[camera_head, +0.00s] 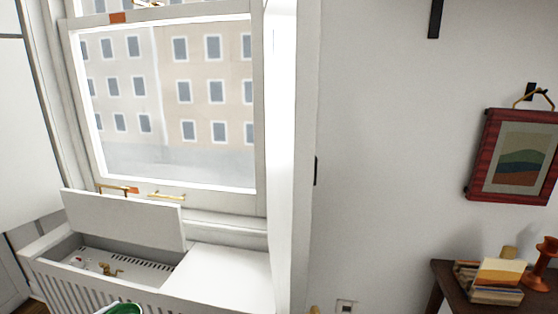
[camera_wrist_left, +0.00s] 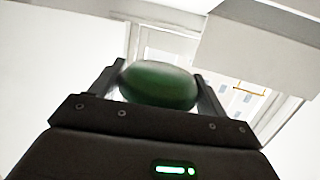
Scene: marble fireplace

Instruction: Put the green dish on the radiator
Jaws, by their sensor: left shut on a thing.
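The green dish (camera_head: 124,309) shows at the bottom edge of the head view, mostly cut off, in front of the radiator. In the left wrist view, the green dish (camera_wrist_left: 158,85) sits between the two fingers of my left gripper (camera_wrist_left: 160,82), which is shut on it. The radiator (camera_head: 225,275) is a white boxed unit under the window with a slatted front. Its left lid (camera_head: 125,220) stands raised, showing a brass valve (camera_head: 110,270) and a grille inside. Its right top is flat and bare. My right gripper is in neither view.
A window (camera_head: 165,105) with a brass-handled sash rises behind the radiator. At the right, a dark wooden table (camera_head: 447,283) holds books (camera_head: 495,280) and a red-orange candlestick (camera_head: 543,262). A red-framed picture (camera_head: 515,157) hangs above it.

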